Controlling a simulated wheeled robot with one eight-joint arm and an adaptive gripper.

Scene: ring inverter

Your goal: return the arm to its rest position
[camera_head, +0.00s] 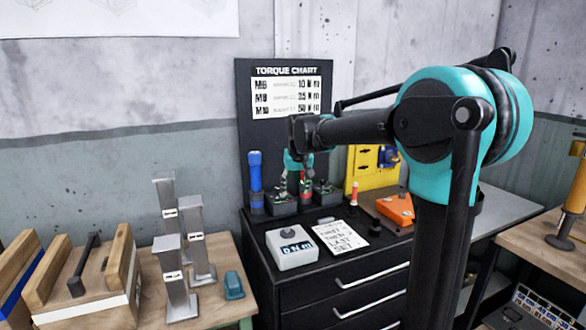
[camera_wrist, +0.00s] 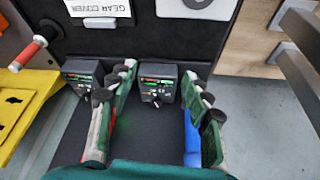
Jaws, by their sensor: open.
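My gripper (camera_head: 299,180) hangs at the back of the black drawer cabinet (camera_head: 345,262), in front of the torque chart board. In the wrist view my gripper (camera_wrist: 160,85) has its two fingers spread wide with nothing held between them. Below and beyond the fingers are two small black boxes with lit displays and knobs, the left box (camera_wrist: 84,73) and the right box (camera_wrist: 157,84). My arm reaches in from the right in the head view, its teal joint and dark links raised above the cabinet.
A blue upright cylinder (camera_head: 255,170) stands left of my gripper. A yellow panel (camera_head: 362,172), an orange block (camera_head: 396,208) and a white box (camera_head: 291,250) are on the cabinet. Grey metal posts (camera_head: 171,275) stand on the left bench. A wooden table (camera_head: 535,238) is at right.

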